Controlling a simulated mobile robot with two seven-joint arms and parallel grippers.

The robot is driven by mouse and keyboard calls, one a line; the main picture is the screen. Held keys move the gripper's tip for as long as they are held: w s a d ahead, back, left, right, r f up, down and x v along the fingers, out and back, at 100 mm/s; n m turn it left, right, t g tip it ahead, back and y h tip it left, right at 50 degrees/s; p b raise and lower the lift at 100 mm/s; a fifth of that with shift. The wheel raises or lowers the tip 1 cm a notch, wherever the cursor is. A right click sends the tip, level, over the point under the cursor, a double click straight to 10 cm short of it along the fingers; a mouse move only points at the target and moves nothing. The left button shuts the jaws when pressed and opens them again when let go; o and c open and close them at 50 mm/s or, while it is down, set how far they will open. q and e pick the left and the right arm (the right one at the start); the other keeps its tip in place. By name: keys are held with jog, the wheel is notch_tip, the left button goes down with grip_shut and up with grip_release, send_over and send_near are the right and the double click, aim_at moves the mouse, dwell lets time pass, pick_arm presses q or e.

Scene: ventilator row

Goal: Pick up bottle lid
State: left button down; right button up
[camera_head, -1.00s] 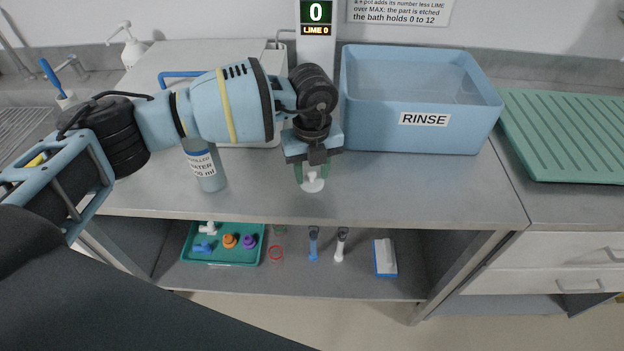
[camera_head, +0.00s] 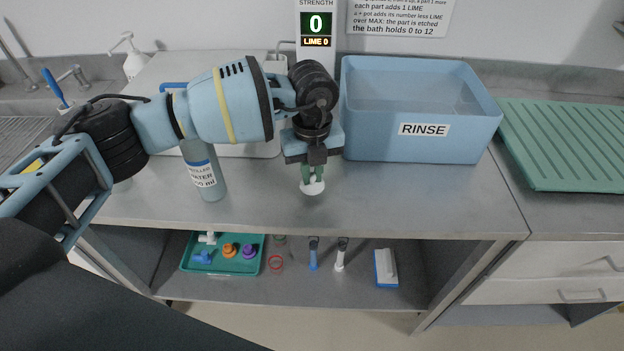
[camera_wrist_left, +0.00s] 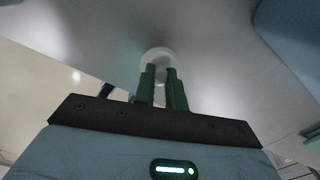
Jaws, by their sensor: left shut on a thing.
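A small round white bottle lid (camera_head: 313,188) is at the front part of the grey counter; it also shows as a pale disc beyond the fingertips in the left wrist view (camera_wrist_left: 158,54). My left gripper (camera_head: 312,177) points down over it, its green fingers shut on the lid's upper part. The fingers also show in the left wrist view (camera_wrist_left: 161,72). I cannot tell whether the lid touches the counter. A blue-grey distilled water bottle (camera_head: 206,178) stands upright to the left, its top hidden behind my left arm. My right gripper is not in view.
A blue RINSE tub (camera_head: 420,142) stands behind right, with a green ribbed mat (camera_head: 570,150) further right. A white box (camera_head: 145,78) is behind my arm. The shelf below holds a green tray (camera_head: 222,265) of coloured parts and a blue-white brush (camera_head: 386,268).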

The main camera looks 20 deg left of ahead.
aim_at(312, 175)
pick_arm(q)
notch_tip(312, 175, up, 8)
jog(key=shift+f, duration=0.25)
